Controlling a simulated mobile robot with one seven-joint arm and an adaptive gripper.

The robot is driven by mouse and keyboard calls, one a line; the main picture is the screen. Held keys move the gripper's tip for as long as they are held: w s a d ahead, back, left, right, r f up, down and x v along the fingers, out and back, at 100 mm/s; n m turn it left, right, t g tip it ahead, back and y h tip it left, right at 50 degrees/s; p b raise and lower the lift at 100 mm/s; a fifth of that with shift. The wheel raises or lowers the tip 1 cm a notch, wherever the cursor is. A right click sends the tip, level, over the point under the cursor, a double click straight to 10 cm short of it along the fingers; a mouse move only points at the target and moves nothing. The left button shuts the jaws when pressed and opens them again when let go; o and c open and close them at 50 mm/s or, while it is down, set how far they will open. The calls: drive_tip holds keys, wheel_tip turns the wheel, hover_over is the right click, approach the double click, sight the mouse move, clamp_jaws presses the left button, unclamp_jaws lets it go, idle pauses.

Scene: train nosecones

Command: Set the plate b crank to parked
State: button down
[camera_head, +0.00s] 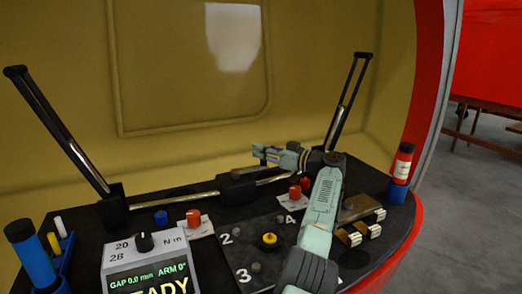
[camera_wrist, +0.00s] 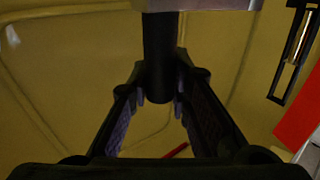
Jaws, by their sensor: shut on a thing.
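My gripper (camera_head: 264,153) reaches left over the back of the dark console. In the wrist view its two fingers (camera_wrist: 160,95) close around the lower end of a black cylindrical handle (camera_wrist: 160,45). A pale grey bar (camera_wrist: 200,5) crosses the top of that handle. I take the handle to be the crank's grip, but no plate b label is readable. In the head view the handle is too small to make out. A black block (camera_head: 237,183) on a metal rail lies below the gripper. The display box (camera_head: 150,275) reads "GAP 0.0 mm ARM 0°".
A numbered dark plate (camera_head: 245,264) with a yellow-and-black knob (camera_head: 269,240) lies in front. Slanted black rods (camera_head: 58,130) and (camera_head: 350,98) rise at both sides.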

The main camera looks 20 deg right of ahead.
drive_tip(key=c, duration=1.7)
unclamp_jaws()
drive_tip(key=shift+s+d+f, duration=0.1)
drive_tip(key=shift+d, duration=0.2)
drive_tip(key=shift+o, duration=1.2)
drive_tip(key=shift+a, duration=0.15)
drive_tip(key=v, duration=1.2)
drive_tip(key=shift+a, duration=0.1)
